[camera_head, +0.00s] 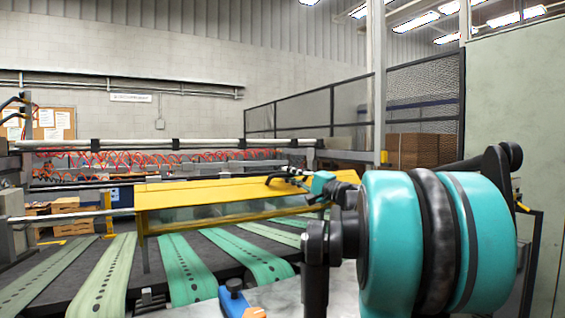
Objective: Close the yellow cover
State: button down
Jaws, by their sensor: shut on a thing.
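The yellow cover (205,196) is a long panel in the middle of the view, above the green conveyor belts. Its top lies nearly level, with a clear window strip and a thin yellow edge along its front side. My gripper (283,176) is at the right part of the cover, small and dark. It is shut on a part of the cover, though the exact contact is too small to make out. My teal and black arm fills the right side and hides the cover's right end in part.
Green belts (185,268) run over a dark bed below the cover. A blue and orange object (236,300) stands at the bottom centre. Red hoses (190,160) and rails lie behind. A mesh fence (425,97) and stacked brown boards (413,150) are at the back right.

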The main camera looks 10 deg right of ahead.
jog(key=s+d+f+y, duration=0.1)
jog(key=s+f, duration=0.2)
jog(key=f, duration=0.4)
jog(key=s+d+f+n+t+y, duration=0.1)
jog(key=s+f, duration=0.3)
jog(key=f, duration=0.3)
jog(key=shift+f+n+t, duration=0.25)
jog(key=shift+n+t, duration=0.05)
jog(key=shift+d, duration=0.1)
jog(key=c, duration=1.8)
grip_release()
jog(key=shift+c, duration=0.2)
jog(key=shift+d, duration=0.1)
